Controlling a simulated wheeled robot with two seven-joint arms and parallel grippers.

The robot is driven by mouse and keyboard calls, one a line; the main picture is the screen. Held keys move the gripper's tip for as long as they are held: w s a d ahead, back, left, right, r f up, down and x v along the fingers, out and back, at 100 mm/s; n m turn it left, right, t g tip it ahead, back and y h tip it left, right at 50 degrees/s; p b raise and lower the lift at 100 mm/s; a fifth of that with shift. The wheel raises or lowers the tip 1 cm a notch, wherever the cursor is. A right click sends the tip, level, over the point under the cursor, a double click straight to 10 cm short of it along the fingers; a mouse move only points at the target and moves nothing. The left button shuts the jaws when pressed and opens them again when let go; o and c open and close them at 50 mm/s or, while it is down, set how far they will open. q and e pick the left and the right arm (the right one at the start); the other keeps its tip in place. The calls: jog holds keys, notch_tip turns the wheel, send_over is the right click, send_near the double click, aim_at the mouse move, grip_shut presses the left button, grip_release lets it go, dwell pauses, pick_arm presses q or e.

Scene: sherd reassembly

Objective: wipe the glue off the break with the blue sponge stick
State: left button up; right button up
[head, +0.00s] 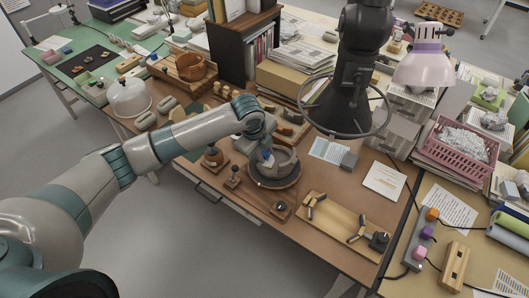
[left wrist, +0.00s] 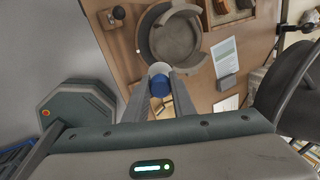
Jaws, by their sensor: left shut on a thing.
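My left gripper (head: 264,149) is shut on the blue sponge stick (left wrist: 160,85), at the near side of a grey pot. The stick also shows in the head view (head: 267,158) as a small blue patch with a pale part. In the left wrist view a whitish round end lies beyond the blue part, close to the pot's rim; I cannot tell if it touches. The grey pot (left wrist: 177,42) stands on a dark round turntable (head: 274,184), its rim uneven. Glue on the break is too small to make out. My right gripper is not in view.
A wooden tray (head: 335,224) with dark tools lies to the right on the brown table. Small wooden stands (head: 213,156) are left of the turntable. A white sheet (head: 329,150) and a grey block (head: 349,160) lie right of the pot.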

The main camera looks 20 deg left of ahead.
pick_arm(q)
jog(key=shift+v, duration=0.85)
jog(key=shift+r, duration=0.15)
dwell(0.5)
jog(key=shift+d, duration=0.1)
